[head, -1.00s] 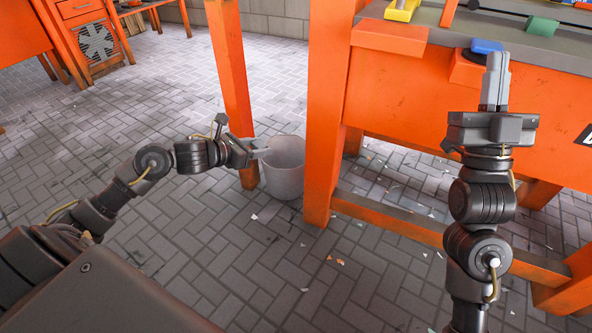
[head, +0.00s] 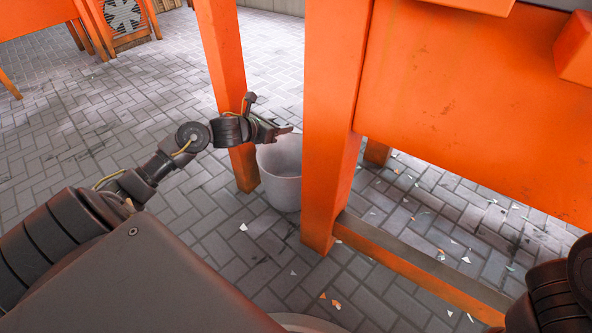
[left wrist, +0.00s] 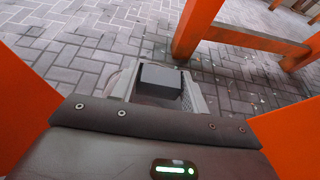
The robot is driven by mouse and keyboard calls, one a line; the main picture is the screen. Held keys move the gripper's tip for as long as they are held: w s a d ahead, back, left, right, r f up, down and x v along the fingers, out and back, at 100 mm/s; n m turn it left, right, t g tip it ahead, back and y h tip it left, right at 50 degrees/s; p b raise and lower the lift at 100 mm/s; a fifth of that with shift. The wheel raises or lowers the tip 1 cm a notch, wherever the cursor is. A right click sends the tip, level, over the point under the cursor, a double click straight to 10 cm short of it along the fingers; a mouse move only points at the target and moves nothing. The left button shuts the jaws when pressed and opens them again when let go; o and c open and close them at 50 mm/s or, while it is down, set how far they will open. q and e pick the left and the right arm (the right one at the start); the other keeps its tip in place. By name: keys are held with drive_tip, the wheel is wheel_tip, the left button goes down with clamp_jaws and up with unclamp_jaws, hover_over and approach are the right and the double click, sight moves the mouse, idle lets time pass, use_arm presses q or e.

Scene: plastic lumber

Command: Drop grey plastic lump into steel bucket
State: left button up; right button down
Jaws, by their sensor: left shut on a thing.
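The steel bucket (head: 281,187) is light grey and stands upright on the floor between two orange legs of the workbench. My left gripper (head: 287,131) is above the bucket's rim in the head view. In the left wrist view, the left gripper (left wrist: 160,92) is shut on the grey plastic lump (left wrist: 162,77), a dark, boxy piece between the two fingers. The lump is hard to make out in the head view. The inside of the bucket is mostly hidden. My right gripper is out of view; only part of its arm shows at the lower right.
The orange workbench (head: 465,120) fills the right side, with a leg (head: 330,130) and a low rail (head: 420,270) close to the bucket. Another orange leg (head: 222,90) stands behind the bucket. Small scraps (head: 335,304) lie on the paved floor. Floor to the left is open.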

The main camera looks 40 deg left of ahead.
use_arm(q)
drive_tip(key=shift+w+d, duration=0.1)
drive_tip(key=shift+w, duration=0.1)
drive_tip(key=shift+d+f, duration=0.1)
drive_tip(key=shift+f, duration=0.1)
wheel_tip(320, 180, down, 6)
drive_tip(key=b, duration=0.4)
drive_tip(key=shift+r, duration=0.25)
drive_tip(key=o, duration=1)
drive_tip(key=shift+o, duration=0.2)
